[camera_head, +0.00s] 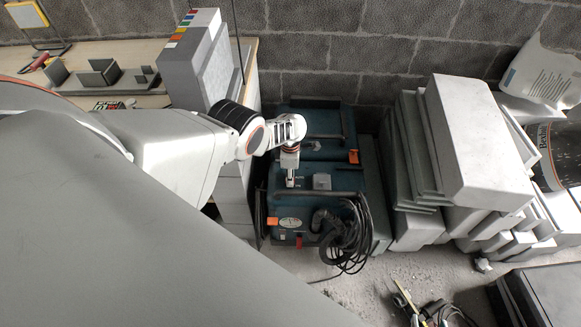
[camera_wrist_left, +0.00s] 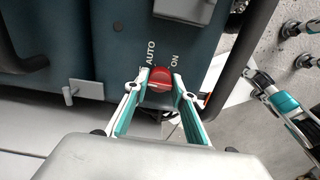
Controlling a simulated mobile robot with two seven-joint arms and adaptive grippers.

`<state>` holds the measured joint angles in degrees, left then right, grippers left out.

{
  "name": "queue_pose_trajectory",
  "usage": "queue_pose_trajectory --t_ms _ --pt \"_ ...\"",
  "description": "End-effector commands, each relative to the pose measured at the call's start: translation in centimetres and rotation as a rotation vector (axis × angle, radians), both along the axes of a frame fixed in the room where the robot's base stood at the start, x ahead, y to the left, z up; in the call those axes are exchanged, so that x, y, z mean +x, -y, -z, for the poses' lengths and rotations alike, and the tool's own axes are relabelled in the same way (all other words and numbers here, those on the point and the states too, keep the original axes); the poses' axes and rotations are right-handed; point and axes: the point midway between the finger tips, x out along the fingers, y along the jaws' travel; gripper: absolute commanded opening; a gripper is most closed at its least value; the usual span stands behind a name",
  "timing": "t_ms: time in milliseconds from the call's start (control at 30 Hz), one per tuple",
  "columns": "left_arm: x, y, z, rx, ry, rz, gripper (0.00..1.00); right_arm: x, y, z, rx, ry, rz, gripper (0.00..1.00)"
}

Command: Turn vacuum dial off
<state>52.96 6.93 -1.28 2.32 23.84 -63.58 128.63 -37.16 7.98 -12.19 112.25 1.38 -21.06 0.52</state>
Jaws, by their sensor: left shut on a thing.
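The vacuum (camera_head: 335,180) is a dark teal machine standing on the floor against the block wall. In the left wrist view its red dial (camera_wrist_left: 161,77) sits on the teal panel between the printed words AUTO and ON. My left gripper (camera_head: 290,182) reaches down onto the vacuum's top in the head view. In the left wrist view its two fingers (camera_wrist_left: 161,84) are shut on the red dial, one on each side. In the head view the dial cannot be made out under the gripper.
A black hose and coiled cable (camera_head: 345,235) hang at the vacuum's front. Stacked grey slabs (camera_head: 465,145) stand close on its right. A workbench (camera_head: 130,95) with a grey box (camera_head: 195,65) is on the left. Bare floor (camera_head: 345,290) lies in front.

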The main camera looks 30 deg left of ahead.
Motion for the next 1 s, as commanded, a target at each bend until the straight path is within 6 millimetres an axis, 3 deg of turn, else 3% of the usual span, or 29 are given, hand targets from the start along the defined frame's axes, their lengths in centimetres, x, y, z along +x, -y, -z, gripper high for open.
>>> queue_pose_trajectory --t_ms 600,633,700,1000 --pt "-0.33 -0.46 0.08 0.007 -0.008 -0.043 0.04 0.08 0.0 -0.18 0.0 0.003 0.0 0.4" --pt "-0.33 -0.46 0.09 0.007 -0.008 -0.043 0.28 0.09 0.0 -0.21 0.0 0.003 0.0 0.4" --pt "-0.31 -0.44 0.08 0.006 -0.007 -0.043 0.42 0.11 0.0 -0.25 0.001 0.004 0.0 0.4" --pt "-0.14 -0.17 0.04 0.002 -0.004 -0.042 0.42 0.11 0.0 -0.25 0.001 0.004 0.0 0.4"
